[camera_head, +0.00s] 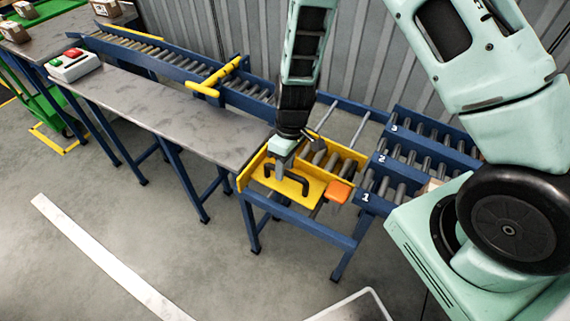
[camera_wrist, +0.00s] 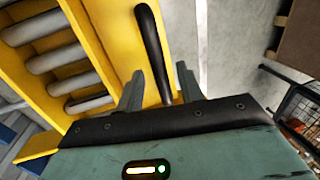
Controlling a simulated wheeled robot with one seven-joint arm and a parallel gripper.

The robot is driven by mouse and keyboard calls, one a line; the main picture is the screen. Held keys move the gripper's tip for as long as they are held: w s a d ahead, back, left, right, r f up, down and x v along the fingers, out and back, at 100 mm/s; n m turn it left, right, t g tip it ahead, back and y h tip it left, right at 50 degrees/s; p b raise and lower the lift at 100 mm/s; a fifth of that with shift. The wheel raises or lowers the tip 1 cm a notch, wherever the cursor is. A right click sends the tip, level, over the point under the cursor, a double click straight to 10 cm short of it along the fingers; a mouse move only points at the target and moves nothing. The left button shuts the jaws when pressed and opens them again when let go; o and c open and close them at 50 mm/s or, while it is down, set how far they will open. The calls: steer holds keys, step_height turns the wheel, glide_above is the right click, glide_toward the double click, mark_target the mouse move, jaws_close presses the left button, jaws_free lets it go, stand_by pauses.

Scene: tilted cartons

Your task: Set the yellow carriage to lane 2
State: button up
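The yellow carriage (camera_head: 286,191), with grey rollers on its bed, sits in the blue transfer frame at the near end, by the lane marked 1 (camera_head: 366,197). Lane 2 (camera_head: 382,158) is farther back on the right. A black handle (camera_head: 299,179) stands on the carriage's yellow near plate. My gripper (camera_head: 276,170) is over the left part of this handle. In the wrist view my gripper's fingers (camera_wrist: 160,88) are apart, with the black handle (camera_wrist: 151,42) between them and gaps visible. The yellow carriage (camera_wrist: 112,30) fills the upper left there.
An orange tab (camera_head: 338,192) is at the carriage's near right corner. Lane 3 (camera_head: 394,128) is farthest back. A grey table (camera_head: 165,110) and a roller conveyor with a yellow bar (camera_head: 222,78) lie left. Bare rails show in the frame behind the carriage.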

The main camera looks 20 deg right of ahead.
jaws_close()
steer(key=w+d, duration=0.3)
steer(key=d, duration=0.1)
steer(key=w+d+b, duration=0.1)
steer(key=w+d, duration=0.2)
steer(key=d, duration=0.1)
steer(key=w+d, duration=0.3)
steer(key=d, duration=0.1)
steer(key=shift+d+b, duration=0.1)
steer(key=shift+b, duration=0.25)
steer(key=shift+o, duration=0.7)
jaws_free()
step_height(320, 180, up, 17)
steer(key=w+d+b, duration=0.1)
steer(key=w+d, duration=0.1)
steer(key=shift+d+b, duration=0.35)
steer(key=shift+r, duration=0.1)
